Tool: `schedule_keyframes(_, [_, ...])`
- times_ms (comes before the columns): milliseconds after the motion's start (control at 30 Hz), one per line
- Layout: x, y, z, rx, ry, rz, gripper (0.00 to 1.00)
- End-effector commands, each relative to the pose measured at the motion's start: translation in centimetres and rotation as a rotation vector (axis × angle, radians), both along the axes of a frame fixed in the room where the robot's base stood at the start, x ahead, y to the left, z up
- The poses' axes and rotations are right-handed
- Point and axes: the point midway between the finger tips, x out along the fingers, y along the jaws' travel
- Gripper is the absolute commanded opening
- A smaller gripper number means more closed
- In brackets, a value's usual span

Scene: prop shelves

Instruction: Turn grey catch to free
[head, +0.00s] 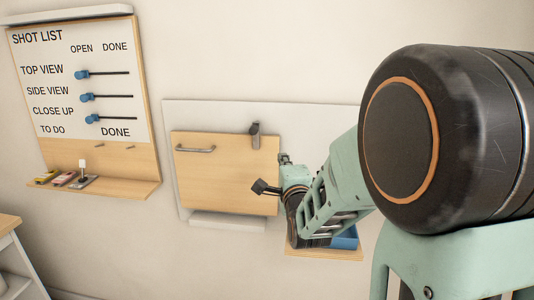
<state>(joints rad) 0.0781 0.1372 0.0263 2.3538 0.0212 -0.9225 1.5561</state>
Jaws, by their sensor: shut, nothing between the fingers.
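The grey catch (255,134) is a small dark piece at the upper right of a wooden door panel (222,180). It stands about upright and overlaps the panel's top edge. A grey bar handle (195,149) is at the panel's upper left. My gripper (259,187) shows as a small dark shape in front of the panel's lower right, below the catch and apart from it. It points left, and its fingers look closed with nothing held. My arm hides the panel's lower right edge.
A shot list board (78,85) with several blue sliders hangs at the left, above a wooden ledge (110,188) holding small items. A blue tray (345,238) sits on a shelf, partly behind my arm. A white ledge (228,222) runs below the panel. The wall above the catch is clear.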

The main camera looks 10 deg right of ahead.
Motion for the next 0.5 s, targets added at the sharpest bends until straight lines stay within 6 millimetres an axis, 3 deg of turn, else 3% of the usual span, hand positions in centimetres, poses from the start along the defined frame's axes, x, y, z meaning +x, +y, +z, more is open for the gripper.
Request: schedule_keyframes(500, [8.8, -0.6, 0.0, -0.002, 0.004, 0.001, 0.00])
